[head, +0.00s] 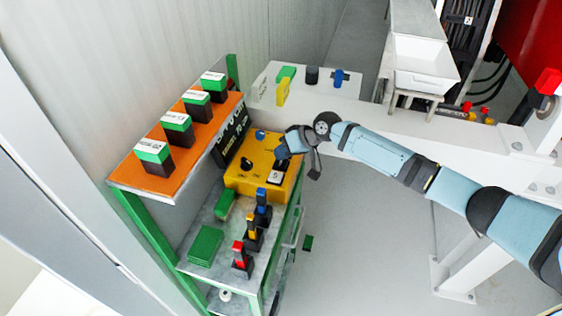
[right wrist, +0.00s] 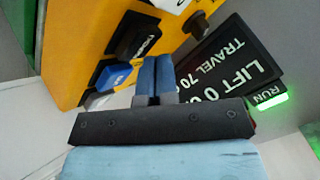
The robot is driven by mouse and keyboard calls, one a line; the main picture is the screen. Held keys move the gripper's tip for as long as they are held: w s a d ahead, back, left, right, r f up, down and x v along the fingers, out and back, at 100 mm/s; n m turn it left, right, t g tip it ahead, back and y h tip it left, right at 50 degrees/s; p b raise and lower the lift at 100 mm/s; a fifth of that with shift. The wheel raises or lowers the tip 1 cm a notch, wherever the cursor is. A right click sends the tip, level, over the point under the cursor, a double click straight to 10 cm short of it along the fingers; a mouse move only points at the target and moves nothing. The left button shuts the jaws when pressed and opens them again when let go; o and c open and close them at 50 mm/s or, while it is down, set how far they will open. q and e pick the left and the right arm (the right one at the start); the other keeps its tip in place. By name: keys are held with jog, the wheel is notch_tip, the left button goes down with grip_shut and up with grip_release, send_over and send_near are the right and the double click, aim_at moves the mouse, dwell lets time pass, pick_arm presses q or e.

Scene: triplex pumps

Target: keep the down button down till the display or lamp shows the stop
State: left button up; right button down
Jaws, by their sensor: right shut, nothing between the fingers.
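The yellow control box (head: 262,168) stands on the green-framed bench. A blue button (right wrist: 113,75) and a black button (right wrist: 135,38) with small, unreadable labels sit on it in the right wrist view. I cannot read which one is the down button. My right gripper (head: 286,150) is shut and empty at the box's far right part. In the wrist view its blue fingertips (right wrist: 155,60) lie right beside these buttons; I cannot tell whether they touch one. The black display (right wrist: 222,75) reads LIFT 0 and TRAVEL 70, partly cut off. The green RUN lamp (right wrist: 267,101) is lit. My left gripper is not in view.
An orange shelf (head: 178,150) with several green-topped blocks stands left of the box. Red, yellow and blue handles (head: 252,228) stand in front of it. A white beam (head: 330,105) runs behind my right arm.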

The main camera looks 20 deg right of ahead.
jog(key=shift+f, duration=0.55)
dwell(0.4)
jog(key=shift+r, duration=0.1)
dwell(2.7)
jog(key=shift+r+p, duration=0.55)
jog(key=shift+r, duration=0.3)
notch_tip(320, 180, up, 5)
jog(key=p, duration=0.4)
jog(key=shift+r, duration=0.1)
